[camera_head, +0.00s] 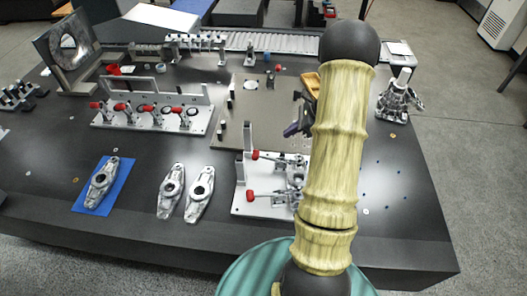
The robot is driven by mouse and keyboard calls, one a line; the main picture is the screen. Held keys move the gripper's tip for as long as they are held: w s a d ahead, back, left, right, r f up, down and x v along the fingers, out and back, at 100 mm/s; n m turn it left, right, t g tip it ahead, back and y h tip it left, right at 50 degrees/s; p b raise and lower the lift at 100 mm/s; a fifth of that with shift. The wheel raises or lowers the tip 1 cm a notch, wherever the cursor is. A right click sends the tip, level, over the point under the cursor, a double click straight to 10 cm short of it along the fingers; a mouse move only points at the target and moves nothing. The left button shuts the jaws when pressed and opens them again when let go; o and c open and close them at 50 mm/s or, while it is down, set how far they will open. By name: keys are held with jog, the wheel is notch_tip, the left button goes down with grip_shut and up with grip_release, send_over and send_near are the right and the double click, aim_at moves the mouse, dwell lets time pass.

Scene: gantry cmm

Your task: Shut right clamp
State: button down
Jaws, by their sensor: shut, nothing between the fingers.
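A small light metal fixture (240,205) stands near the front edge of the table in the head view. It bears two toggle clamps with red-tipped arms: a farther one (268,157) and a nearer one (268,196). Both red tips point left; the right ends are hidden behind my arm. I cannot tell which is the right clamp or whether either is shut. My gripper (293,129) shows only in part, as a dark piece left of my upper arm, above and beyond the fixture. It is shut and empty, apart from the clamps.
A longer fixture (150,117) with several red-tipped clamps stands left. Two metal castings (184,190) lie at the front, and another (101,185) lies on a blue mat. A flat plate (262,95) lies behind. The front right of the table (400,225) is mostly clear.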

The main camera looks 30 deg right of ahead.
aim_at(258, 154)
jog(key=shift+a+f, duration=0.1)
jog(key=p+x, duration=0.2)
jog(key=x, duration=1.1)
jog(key=shift+w+a+f, duration=0.15)
jog(key=shift+f, duration=0.15)
jog(key=shift+f, duration=0.15)
